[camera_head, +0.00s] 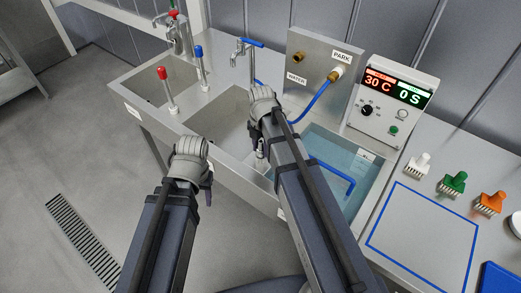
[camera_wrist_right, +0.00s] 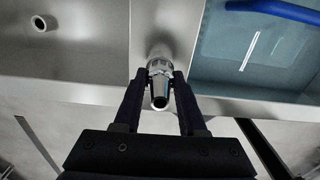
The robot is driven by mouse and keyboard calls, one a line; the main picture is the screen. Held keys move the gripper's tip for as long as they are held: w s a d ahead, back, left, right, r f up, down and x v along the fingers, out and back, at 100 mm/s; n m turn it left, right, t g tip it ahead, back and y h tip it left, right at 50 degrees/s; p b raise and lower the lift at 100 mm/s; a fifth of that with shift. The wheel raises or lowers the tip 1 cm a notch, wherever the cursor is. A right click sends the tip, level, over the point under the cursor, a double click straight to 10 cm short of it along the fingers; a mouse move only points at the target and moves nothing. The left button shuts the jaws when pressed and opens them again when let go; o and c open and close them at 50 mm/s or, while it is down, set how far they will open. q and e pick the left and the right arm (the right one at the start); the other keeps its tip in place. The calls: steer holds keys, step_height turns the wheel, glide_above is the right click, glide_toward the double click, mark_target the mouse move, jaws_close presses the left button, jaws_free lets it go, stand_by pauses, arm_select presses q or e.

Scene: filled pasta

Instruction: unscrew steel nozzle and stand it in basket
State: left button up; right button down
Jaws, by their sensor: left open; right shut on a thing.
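My right gripper (camera_wrist_right: 158,92) is shut on a steel nozzle (camera_wrist_right: 159,98) with a tapered tube and open round end, seen in the right wrist view. A ribbed steel collar (camera_wrist_right: 158,66) sits at the nozzle's far end; I cannot tell whether they are joined. In the head view, the right gripper (camera_head: 260,150) is over the strip between the middle sink and the water bath, its fingers mostly hidden by its arm. My left gripper (camera_head: 205,182) is open in front of the sink edge. A blue handle (camera_head: 338,178) rises in the bath; no basket body is clear.
A blue hose (camera_head: 312,106) runs from the PARK fitting (camera_head: 336,73) on the steel box. The sink (camera_head: 222,128) and water bath (camera_head: 360,160) lie ahead. A control unit (camera_head: 392,100) stands behind the bath. White, green (camera_head: 453,182) and orange toothed tools lie right, beside a blue-outlined area.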

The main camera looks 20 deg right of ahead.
steer(key=n, duration=0.4)
steer(key=shift+n, duration=0.3)
steer(key=shift+n, duration=1.4)
steer(key=shift+c, duration=2)
jaws_free()
